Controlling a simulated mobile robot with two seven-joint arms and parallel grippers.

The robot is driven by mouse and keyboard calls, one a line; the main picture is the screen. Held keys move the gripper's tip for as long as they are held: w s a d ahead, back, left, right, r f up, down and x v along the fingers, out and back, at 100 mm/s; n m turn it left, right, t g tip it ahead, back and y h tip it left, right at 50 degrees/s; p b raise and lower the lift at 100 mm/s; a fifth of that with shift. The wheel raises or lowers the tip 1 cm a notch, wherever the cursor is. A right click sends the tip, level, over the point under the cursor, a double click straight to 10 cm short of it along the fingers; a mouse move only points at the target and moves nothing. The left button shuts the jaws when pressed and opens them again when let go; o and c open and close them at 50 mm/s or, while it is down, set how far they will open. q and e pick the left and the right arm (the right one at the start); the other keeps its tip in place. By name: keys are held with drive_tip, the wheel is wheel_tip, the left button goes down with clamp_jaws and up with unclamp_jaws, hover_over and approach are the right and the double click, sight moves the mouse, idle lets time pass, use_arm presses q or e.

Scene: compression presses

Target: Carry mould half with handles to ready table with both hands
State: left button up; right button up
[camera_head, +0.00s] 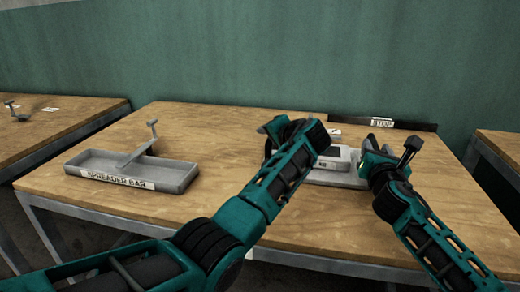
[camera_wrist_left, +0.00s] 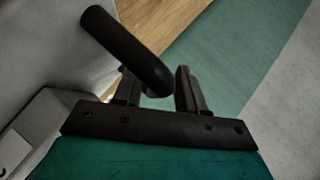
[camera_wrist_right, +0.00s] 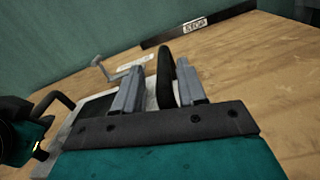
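The mould half (camera_head: 335,160) is a pale grey block on the table's right part, largely hidden by my arms. My left gripper (camera_head: 275,132) is at its left side. In the left wrist view, a black bar handle (camera_wrist_left: 125,45) reaches down to the open fingers (camera_wrist_left: 160,88), its end at the gap between them. My right gripper (camera_head: 385,155) is at the block's right side.
A grey tray labelled SPREADER BAR (camera_head: 180,178) sits on the left of the wooden table (camera_head: 225,125), holding a grey tool. A dark strip with a STOP label (camera_head: 382,122) lines the back right edge. Other tables stand left (camera_head: 60,115) and right (camera_head: 500,145). The table middle is clear.

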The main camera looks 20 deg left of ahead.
use_arm(q)
drive_tip(key=shift+o, duration=0.6)
drive_tip(key=shift+a, duration=0.15)
use_arm(e)
drive_tip(key=shift+o, duration=0.6)
drive_tip(key=shift+w+d, duration=0.1)
drive_tip(key=shift+d, duration=0.1)
drive_tip(key=shift+f, duration=0.1)
use_arm(q)
drive_tip(key=v, duration=1.2)
use_arm(e)
drive_tip(key=s, duration=0.4)
drive_tip(key=s+d, duration=0.1)
drive_tip(key=s, duration=0.7)
drive_tip(key=shift+d, duration=0.2)
use_arm(q)
drive_tip(key=shift+f, duration=0.15)
